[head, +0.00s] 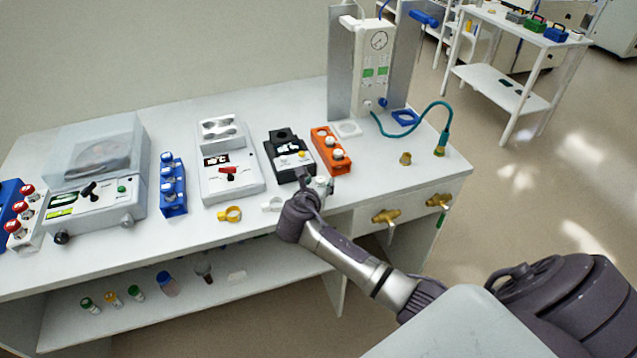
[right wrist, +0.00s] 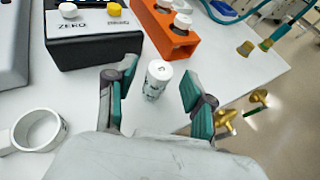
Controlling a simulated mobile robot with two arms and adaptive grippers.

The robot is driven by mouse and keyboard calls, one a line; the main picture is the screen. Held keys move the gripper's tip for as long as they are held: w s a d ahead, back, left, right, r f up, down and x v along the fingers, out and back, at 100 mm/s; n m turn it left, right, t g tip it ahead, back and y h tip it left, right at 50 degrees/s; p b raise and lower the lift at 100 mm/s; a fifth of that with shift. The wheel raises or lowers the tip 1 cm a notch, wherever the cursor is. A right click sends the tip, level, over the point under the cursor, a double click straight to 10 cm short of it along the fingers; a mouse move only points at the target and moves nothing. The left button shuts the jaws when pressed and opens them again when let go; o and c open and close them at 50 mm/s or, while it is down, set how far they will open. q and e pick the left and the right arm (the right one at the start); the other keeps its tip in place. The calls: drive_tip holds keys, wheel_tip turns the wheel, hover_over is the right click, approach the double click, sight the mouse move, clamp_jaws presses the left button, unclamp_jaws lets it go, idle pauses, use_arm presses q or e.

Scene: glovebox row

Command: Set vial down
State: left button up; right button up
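A vial with a white cap (right wrist: 157,80) stands upright on the white bench top, near its front edge. My right gripper (right wrist: 158,100) is open, with one finger on each side of the vial and a visible gap to each. In the head view my right gripper (head: 318,190) is at the bench's front edge, in front of the black device, and it partly hides the vial (head: 321,183). The vial's lower part is small and hard to make out there. My left gripper is not in view.
Behind the vial are the black device (head: 279,157) and an orange rack (head: 324,144) holding white-capped vials. Brass valves (head: 386,216) stick out from the bench front at right.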

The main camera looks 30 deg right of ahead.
drive_tip(key=shift+r, duration=0.1)
drive_tip(key=v, duration=1.2)
drive_tip(key=shift+b, duration=0.35)
